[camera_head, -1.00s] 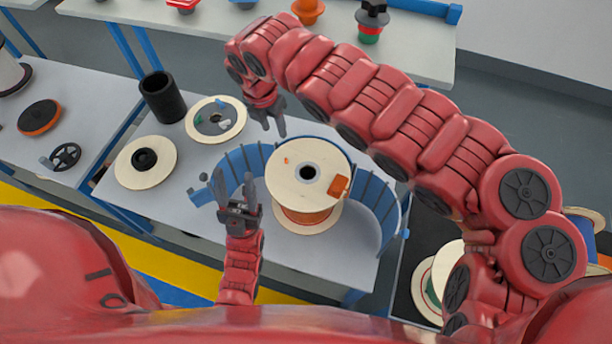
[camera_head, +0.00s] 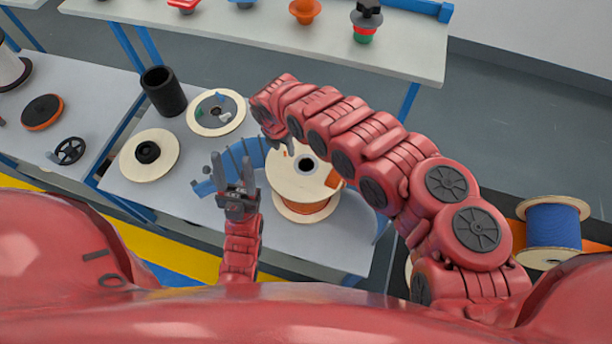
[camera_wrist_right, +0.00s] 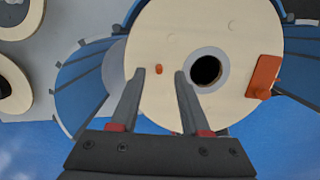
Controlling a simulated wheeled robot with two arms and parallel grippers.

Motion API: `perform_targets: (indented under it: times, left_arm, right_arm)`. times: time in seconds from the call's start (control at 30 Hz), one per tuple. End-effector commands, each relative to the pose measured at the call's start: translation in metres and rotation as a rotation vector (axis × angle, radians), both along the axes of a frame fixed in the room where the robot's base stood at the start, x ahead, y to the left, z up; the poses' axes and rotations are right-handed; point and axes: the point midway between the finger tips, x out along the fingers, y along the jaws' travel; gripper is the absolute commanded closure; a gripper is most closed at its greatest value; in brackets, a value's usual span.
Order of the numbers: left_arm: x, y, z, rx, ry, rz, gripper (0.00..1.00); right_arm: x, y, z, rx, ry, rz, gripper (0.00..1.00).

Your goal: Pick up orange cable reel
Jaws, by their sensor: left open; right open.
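The orange cable reel (camera_head: 305,207) stands on the grey table inside a curved blue guard, its pale round flange facing up with a dark centre hole. My left gripper (camera_head: 233,172) is open and empty just left of the reel, fingers pointing away from me. My right gripper hangs at the reel's far left edge in the head view, partly hidden by its own arm. In the right wrist view my right gripper (camera_wrist_right: 161,72) is open, its fingers over the pale flange (camera_wrist_right: 165,28) left of the hole. I cannot tell whether they touch it.
The blue guard (camera_head: 228,162) curves around the reel. Pale discs (camera_head: 149,157) and a black cylinder (camera_head: 163,92) stand on the table's left part. A blue cable reel (camera_head: 553,225) stands at the right. A shelf table (camera_head: 240,28) lies behind.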

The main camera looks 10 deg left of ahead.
Motion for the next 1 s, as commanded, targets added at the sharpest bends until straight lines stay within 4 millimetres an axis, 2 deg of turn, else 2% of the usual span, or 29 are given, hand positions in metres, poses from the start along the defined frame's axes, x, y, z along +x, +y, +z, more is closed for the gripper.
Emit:
perform_targets:
  times: [0.2, 0.47, 0.53, 0.73, 0.77, 1.0]
  left_arm:
    - [0.000, 0.000, 0.003, 0.000, 0.000, 0.000, 0.50]
    - [0.000, 0.000, 0.003, 0.000, 0.001, 0.000, 0.50]
    - [0.000, 0.000, 0.003, 0.000, 0.000, 0.000, 0.50]
    - [0.000, 0.000, 0.003, 0.000, 0.001, 0.000, 0.50]
    - [0.000, 0.000, 0.003, 0.000, 0.000, 0.000, 0.50]
    - [0.000, 0.000, 0.003, 0.000, 0.001, 0.000, 0.50]
  right_arm:
    - [0.002, 0.001, -0.017, 0.004, 0.000, 0.002, 0.54]
    - [0.003, -0.001, -0.019, 0.000, -0.002, 0.000, 0.54]
    - [0.003, -0.001, -0.019, 0.001, -0.001, -0.001, 0.61]
    - [0.003, 0.000, -0.019, 0.002, -0.002, -0.001, 0.97]
    - [0.003, 0.000, -0.019, 0.002, -0.002, -0.001, 1.00]
    - [0.003, 0.000, -0.019, 0.002, -0.002, -0.001, 1.00]
